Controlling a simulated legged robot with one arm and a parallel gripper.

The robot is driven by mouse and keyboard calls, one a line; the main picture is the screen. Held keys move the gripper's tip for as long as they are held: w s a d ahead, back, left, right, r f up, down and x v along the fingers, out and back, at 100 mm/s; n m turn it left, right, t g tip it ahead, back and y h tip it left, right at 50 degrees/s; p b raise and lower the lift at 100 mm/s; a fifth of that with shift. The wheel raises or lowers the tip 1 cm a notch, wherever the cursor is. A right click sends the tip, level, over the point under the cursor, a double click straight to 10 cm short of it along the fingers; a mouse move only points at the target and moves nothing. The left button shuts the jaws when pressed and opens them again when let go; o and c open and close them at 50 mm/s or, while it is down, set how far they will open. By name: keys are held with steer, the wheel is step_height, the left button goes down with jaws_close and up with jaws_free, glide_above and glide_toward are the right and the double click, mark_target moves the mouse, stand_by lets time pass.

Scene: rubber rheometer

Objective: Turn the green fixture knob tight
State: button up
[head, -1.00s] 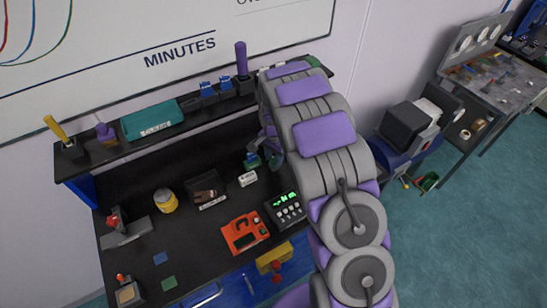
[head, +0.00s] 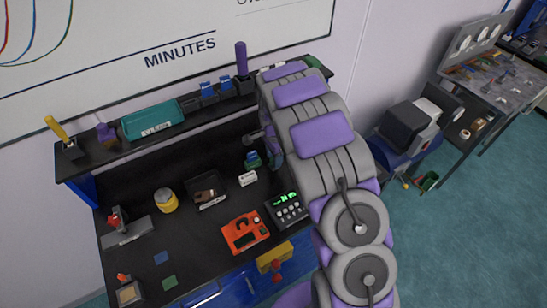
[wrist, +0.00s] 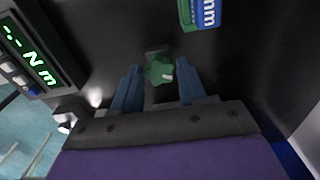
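The green fixture knob (wrist: 160,72) is in the middle of the wrist view, lobed, with a small pale mark on it and a grey block behind it. My gripper (wrist: 158,82) is open, with one blue finger to the left of the knob and one to the right. Gaps show between the knob and both fingers, so it is not gripped. Whether the fingertips reach to the knob's depth I cannot tell. In the head view my arm hides the knob, and only part of my wrist shows beside the arm.
A display box with green digits (wrist: 28,50) stands at left in the wrist view. A blue and green block (wrist: 199,14) is near the top. In the head view, an orange device (head: 245,232), a yellow jar (head: 166,201) and a black tray (head: 209,192) stand on the dark bench.

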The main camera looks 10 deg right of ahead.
steer(key=shift+o, duration=0.9)
steer(key=n, duration=1.3)
steer(key=shift+n+b, duration=0.3)
steer(key=n, duration=0.4)
steer(key=shift+n, duration=0.4)
